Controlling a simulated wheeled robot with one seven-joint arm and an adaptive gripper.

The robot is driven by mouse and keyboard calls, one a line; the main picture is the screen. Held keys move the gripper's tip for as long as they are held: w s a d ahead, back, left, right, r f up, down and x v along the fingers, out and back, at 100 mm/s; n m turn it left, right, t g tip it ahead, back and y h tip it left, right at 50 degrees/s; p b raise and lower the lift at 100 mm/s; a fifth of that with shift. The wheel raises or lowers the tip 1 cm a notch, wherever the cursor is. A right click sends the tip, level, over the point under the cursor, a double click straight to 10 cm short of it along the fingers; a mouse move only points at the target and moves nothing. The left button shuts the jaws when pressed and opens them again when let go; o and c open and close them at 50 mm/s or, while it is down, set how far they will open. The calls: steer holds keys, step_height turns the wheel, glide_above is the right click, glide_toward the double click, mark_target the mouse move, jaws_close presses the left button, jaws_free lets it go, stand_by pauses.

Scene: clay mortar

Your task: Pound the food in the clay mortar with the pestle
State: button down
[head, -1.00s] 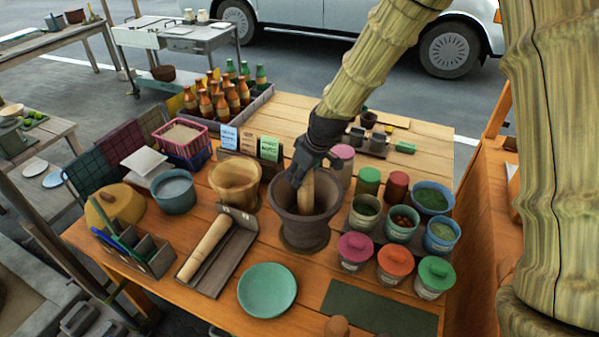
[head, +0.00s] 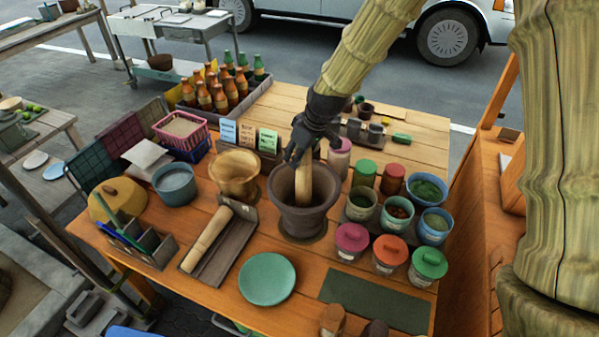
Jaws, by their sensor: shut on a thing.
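The dark clay mortar (head: 303,222) stands on the orange wooden table, right of the middle. A light wooden pestle (head: 304,186) stands nearly upright in it, its lower end inside the bowl. My gripper (head: 303,156) is above the mortar, shut on the top of the pestle. The food in the mortar is hidden by the rim and the pestle. A second wooden pestle (head: 207,238) lies in a grey tray (head: 238,243) to the left.
A wooden bowl (head: 235,176) stands close left of the mortar, and several spice jars (head: 362,204) stand close right. A green plate (head: 267,279) lies in front. Menu cards (head: 268,140) and bottles (head: 221,97) stand behind. A dark green mat (head: 375,304) is bare.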

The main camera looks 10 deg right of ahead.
mark_target(298, 169)
step_height(298, 169, down, 6)
steer(key=b, duration=0.3)
steer(key=shift+s+r, duration=0.1)
steer(key=shift+r, duration=0.25)
step_height(298, 169, up, 6)
steer(key=p, duration=0.4)
steer(key=shift+f, duration=0.25)
step_height(298, 169, down, 6)
steer(key=b, duration=0.2)
steer(key=shift+r+b, duration=0.1)
steer(key=shift+b, duration=0.3)
steer(key=shift+r, duration=0.1)
